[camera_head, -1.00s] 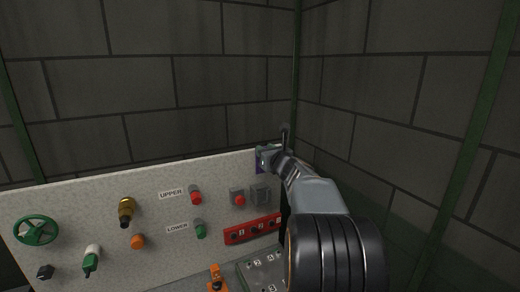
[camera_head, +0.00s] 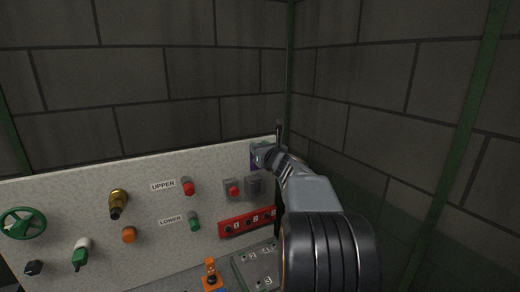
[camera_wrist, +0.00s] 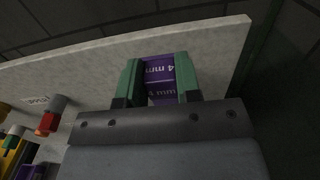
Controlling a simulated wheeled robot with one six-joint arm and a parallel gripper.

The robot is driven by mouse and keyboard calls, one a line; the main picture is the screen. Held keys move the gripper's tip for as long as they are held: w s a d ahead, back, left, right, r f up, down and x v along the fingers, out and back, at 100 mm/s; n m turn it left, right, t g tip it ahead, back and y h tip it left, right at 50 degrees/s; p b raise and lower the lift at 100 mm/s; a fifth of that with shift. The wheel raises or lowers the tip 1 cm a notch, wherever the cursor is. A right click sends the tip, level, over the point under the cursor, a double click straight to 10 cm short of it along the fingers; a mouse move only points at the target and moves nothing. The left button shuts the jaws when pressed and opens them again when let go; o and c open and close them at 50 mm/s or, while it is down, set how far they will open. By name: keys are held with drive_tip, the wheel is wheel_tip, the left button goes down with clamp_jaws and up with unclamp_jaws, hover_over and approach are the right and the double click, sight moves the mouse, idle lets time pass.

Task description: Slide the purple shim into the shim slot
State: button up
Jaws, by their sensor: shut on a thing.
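The purple shim (camera_wrist: 159,69) is between the green fingers of my gripper (camera_wrist: 157,84) in the wrist view, with white "mm" lettering on its face. My gripper is shut on it, at the pale panel's upper right corner. In the head view my gripper (camera_head: 263,156) is small and partly turned away, with a sliver of purple beside it. The panel's pale face lies behind the shim; I cannot tell whether they touch. I cannot make out the shim slot in either view.
The pale panel (camera_head: 60,198) carries a green handwheel (camera_head: 22,224), a brass fitting (camera_head: 117,203), red and green knobs and a red numbered strip (camera_head: 247,222). A grey numbered tray (camera_head: 252,268) and an orange part (camera_head: 211,274) sit below. Dark block walls stand behind and to the right.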

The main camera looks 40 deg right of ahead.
drive_tip(key=shift+f+b, duration=1.25)
drive_tip(key=shift+f, duration=0.3)
drive_tip(key=shift+b, duration=0.45)
idle(0.8)
drive_tip(key=shift+f+b, duration=3.6)
drive_tip(key=shift+b, duration=0.15)
drive_tip(key=o, duration=1)
drive_tip(key=shift+r, duration=0.1)
drive_tip(key=s, duration=0.4)
drive_tip(key=s+a+b, duration=0.1)
drive_tip(key=s, duration=0.4)
drive_tip(key=s+a, duration=0.1)
drive_tip(key=s, duration=0.3)
drive_tip(key=shift+s+b, duration=0.35)
drive_tip(key=shift+d, duration=0.1)
